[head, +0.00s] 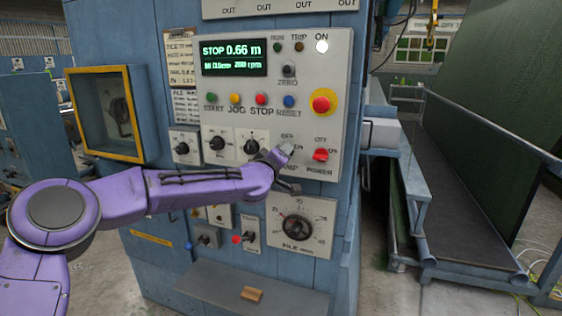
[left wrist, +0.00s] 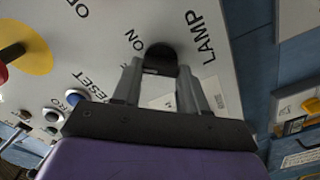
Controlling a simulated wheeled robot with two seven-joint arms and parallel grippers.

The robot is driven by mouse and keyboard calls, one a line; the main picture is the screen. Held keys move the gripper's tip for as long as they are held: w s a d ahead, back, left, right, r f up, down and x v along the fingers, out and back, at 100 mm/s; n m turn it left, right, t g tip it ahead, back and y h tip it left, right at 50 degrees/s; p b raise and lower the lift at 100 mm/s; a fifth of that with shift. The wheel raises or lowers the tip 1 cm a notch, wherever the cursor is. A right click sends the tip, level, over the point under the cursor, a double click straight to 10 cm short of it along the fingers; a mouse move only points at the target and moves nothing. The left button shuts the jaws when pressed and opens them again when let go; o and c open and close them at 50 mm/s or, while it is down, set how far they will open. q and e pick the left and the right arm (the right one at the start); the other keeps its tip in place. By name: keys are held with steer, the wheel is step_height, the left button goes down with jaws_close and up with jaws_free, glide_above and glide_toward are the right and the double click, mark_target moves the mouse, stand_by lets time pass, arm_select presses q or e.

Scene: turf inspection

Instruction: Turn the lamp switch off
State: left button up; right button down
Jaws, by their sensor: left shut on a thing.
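The lamp switch (left wrist: 160,53) is a dark round knob on the light grey control panel, between the labels LAMP and ON in the left wrist view. My left gripper (left wrist: 160,78) is shut on it, one finger on each side. In the head view my left gripper (head: 283,153) reaches the panel's lower right from the left and covers the switch. Which way the switch points cannot be told. My right gripper is in neither view.
Close to the right of my left gripper is the red POWER switch (head: 320,155). Above are a red emergency button on a yellow ring (head: 321,102) and a lit green display (head: 234,57). Black selector knobs (head: 216,143) lie to the left, and a large dial (head: 297,227) below.

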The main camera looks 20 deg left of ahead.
arm_select(q)
steer(key=shift+a+f+n+b, duration=0.1)
steer(key=shift+n+b, duration=0.85)
steer(key=shift+n, duration=0.95)
steer(key=shift+f+n+b, duration=0.1)
steer(key=shift+n+b, duration=0.8)
steer(key=shift+n, duration=1)
steer(key=o, duration=1.1)
steer(key=shift+c, duration=0.2)
